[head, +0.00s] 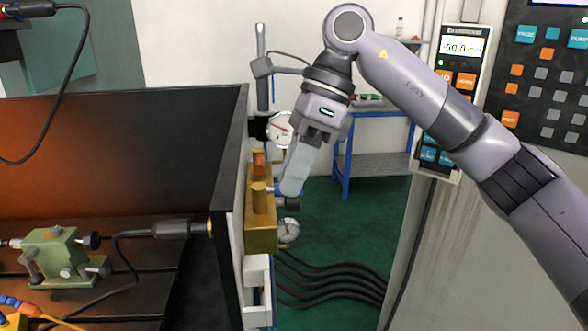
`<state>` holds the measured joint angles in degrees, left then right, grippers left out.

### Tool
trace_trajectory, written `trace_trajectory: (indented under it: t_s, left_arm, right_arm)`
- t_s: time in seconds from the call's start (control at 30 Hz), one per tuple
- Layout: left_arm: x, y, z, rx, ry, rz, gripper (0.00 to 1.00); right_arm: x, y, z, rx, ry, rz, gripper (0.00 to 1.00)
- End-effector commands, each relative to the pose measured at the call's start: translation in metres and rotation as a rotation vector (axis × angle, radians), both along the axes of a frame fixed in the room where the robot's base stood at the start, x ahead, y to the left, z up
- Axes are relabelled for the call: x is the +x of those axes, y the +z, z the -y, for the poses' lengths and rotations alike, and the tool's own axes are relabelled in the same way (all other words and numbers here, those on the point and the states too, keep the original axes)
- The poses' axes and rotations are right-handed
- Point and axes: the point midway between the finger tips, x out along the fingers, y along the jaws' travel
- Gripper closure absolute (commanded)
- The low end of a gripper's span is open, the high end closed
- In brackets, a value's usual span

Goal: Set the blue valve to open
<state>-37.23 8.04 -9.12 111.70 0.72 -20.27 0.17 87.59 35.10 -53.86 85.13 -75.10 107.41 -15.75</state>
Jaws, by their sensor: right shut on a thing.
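A brass valve block (261,233) is fixed to the side of the dark machine bed. An orange knob (259,162) sits on its upper part. The blue valve (276,188) shows only as a small blue patch at the block's right side; the rest is hidden by my right gripper. My right gripper (290,192) reaches down from the upper right and is shut on the blue valve. The exact angle of the valve's handle cannot be made out. My left gripper is not in view.
One round gauge (281,130) is above the block and another gauge (288,230) is below it. Black hoses (335,287) run over the green floor. A control panel (550,75) and a handheld pendant (452,85) are at right. A blue table (375,162) stands behind.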

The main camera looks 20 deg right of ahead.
Motion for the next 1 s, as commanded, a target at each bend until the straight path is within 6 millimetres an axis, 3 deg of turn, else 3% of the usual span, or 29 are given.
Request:
trace_trajectory:
  t_s: [0.13,0.17,0.2,0.57,1.0]
  left_arm:
    - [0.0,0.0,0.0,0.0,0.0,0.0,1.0]
    - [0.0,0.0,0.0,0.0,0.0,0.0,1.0]
    - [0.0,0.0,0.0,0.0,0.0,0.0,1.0]
    - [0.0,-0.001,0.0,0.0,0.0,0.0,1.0]
    - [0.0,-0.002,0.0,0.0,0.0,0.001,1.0]
  right_arm:
    - [0.0,0.002,0.0,0.003,0.0,0.006,1.0]
    - [0.0,0.002,0.0,0.003,0.0,0.006,0.74]
    - [0.0,0.002,0.0,0.003,0.0,0.006,0.69]
    - [0.001,0.006,0.002,0.002,-0.001,0.005,0.69]
    - [0.005,0.062,0.027,0.002,0.0,0.005,0.69]
